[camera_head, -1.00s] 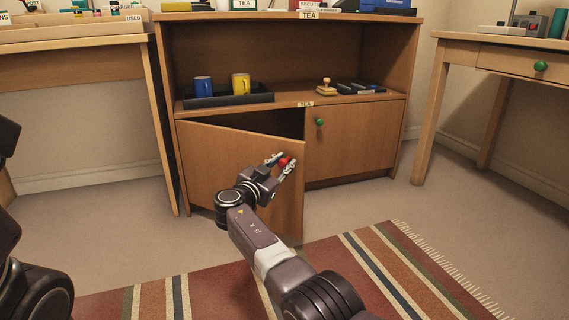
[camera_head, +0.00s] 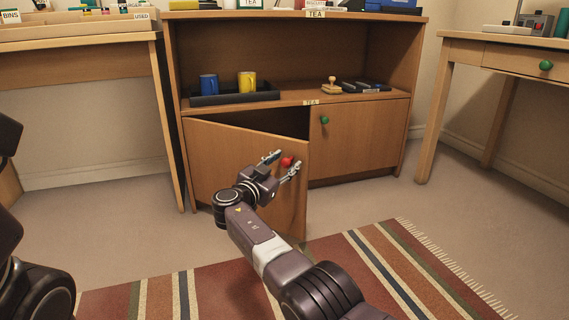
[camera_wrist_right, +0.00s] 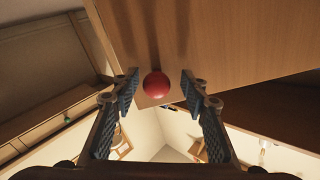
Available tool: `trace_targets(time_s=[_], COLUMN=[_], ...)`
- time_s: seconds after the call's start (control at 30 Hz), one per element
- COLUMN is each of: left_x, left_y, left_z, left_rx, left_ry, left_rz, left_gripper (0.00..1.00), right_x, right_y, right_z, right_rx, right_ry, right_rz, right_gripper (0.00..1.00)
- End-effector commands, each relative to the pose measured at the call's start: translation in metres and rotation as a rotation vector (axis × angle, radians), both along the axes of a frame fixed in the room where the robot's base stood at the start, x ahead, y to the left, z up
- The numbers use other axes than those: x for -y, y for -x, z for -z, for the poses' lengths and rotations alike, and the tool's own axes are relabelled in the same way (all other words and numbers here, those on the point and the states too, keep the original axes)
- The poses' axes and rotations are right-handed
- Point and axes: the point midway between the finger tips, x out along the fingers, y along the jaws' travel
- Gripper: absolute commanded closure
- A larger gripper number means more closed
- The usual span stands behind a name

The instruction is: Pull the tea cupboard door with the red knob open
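The tea cupboard (camera_head: 178,60) stands at the back, with its left door (camera_head: 225,150) hinged on the left and swung part way out. The red knob (camera_head: 287,161) sits near that door's free edge. My right gripper (camera_head: 280,164) is at the knob with its fingers spread apart. In the right wrist view the red knob (camera_wrist_right: 156,84) lies between the two open fingertips (camera_wrist_right: 160,88), with a gap on each side. The inside of the cupboard behind the door is mostly hidden. My left gripper is not in view; only dark parts of my left arm show at the left edge.
The right cupboard door (camera_head: 358,140) with a green knob (camera_head: 324,119) is shut. A tray (camera_head: 230,98) with a blue mug (camera_head: 209,84) and a yellow mug (camera_head: 247,82) stands on the shelf above. Desks flank the cupboard. A striped rug (camera_head: 215,290) lies in front.

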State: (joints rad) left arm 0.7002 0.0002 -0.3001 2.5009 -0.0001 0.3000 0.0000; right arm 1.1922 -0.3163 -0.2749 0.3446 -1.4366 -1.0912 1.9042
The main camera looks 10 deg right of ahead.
Motion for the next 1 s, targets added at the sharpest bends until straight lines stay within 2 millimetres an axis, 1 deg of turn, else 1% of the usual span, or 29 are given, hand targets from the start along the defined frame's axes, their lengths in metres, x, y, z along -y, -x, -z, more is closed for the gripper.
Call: trace_targets(time_s=[0.23,0.37,0.47,0.5,0.6,0.73,0.83,1.0], left_x=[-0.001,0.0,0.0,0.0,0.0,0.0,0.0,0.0], left_y=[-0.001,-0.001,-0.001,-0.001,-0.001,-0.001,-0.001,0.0], left_z=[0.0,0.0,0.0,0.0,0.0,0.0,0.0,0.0], left_rx=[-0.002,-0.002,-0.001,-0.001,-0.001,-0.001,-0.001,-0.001], left_ry=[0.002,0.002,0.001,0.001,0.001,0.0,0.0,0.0], left_rz=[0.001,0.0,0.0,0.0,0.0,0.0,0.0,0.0], left_gripper=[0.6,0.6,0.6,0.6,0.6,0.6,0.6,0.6], right_x=[0.002,0.002,0.002,0.001,0.001,0.0,-0.001,-0.001], right_y=[0.0,0.0,0.0,0.0,0.0,0.0,-0.001,-0.001], right_z=[-0.003,-0.014,-0.028,-0.038,-0.06,-0.081,-0.092,-0.1], right_rx=[0.003,0.005,0.005,0.008,0.006,0.003,0.002,0.001], right_ry=[0.0,-0.001,-0.003,-0.003,-0.002,-0.001,-0.001,-0.001], right_rz=[0.005,0.005,0.004,0.003,0.002,0.001,0.0,0.0], right_gripper=[0.59,0.59,0.59,0.59,0.59,0.59,0.59,0.59])
